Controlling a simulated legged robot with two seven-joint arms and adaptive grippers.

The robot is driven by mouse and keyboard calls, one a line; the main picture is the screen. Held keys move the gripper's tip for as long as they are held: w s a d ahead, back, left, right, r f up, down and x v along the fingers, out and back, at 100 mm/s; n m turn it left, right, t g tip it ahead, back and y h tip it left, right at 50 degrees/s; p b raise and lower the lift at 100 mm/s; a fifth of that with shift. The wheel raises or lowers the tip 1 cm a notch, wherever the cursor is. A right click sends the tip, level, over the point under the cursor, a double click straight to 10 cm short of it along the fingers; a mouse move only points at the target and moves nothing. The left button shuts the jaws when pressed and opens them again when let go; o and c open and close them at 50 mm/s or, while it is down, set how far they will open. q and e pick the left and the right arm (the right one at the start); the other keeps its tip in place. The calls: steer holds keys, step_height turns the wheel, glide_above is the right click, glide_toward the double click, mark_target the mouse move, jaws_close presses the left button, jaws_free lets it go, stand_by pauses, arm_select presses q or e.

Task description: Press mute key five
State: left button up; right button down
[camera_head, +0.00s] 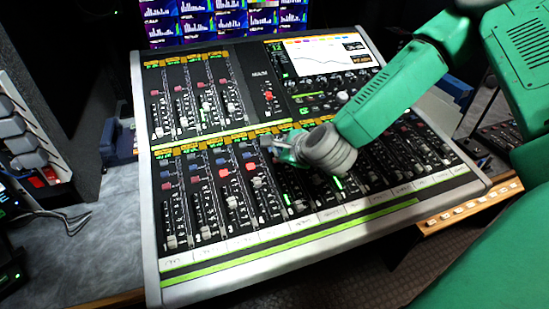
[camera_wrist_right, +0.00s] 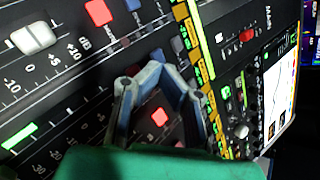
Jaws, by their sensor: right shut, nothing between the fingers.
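The mixing console (camera_head: 150,230) has a lower bank of channel strips, each with a red key above its fader. The fourth red key from the left (camera_head: 251,166) shows just left of my right gripper (camera_head: 280,149). The gripper covers the area of the fifth key in the head view. In the right wrist view the shut fingertips (camera_wrist_right: 155,68) are over the panel, and one red key (camera_wrist_right: 158,117) shows between the finger links. Another red key (camera_wrist_right: 98,12) is beyond them. I cannot tell whether the fingertips touch the panel. My left gripper is not in view.
The console's screen (camera_head: 325,55) is at its upper right, and a red button (camera_head: 268,96) sits on the upper panel. White fader caps (camera_head: 172,241) stand up along the strips. Video monitors (camera_head: 220,18) are behind. Another panel with grey keys (camera_head: 30,145) is at the left.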

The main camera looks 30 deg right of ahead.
mark_target(284, 163)
steer(key=r+p, duration=0.1)
steer(key=d+r+p, duration=0.1)
steer(key=shift+s+r, duration=0.2)
steer(key=shift+r, duration=0.2)
steer(key=shift+r+p, duration=0.4)
steer(key=shift+s+a+r+p, duration=0.1)
steer(key=shift+a+r+p, duration=0.2)
steer(key=shift+r, duration=0.2)
steer(key=shift+s+a+r+p, duration=0.1)
steer(key=shift+a+r+p, duration=0.1)
steer(key=shift+r+p, duration=0.2)
steer(key=shift+d, duration=0.1)
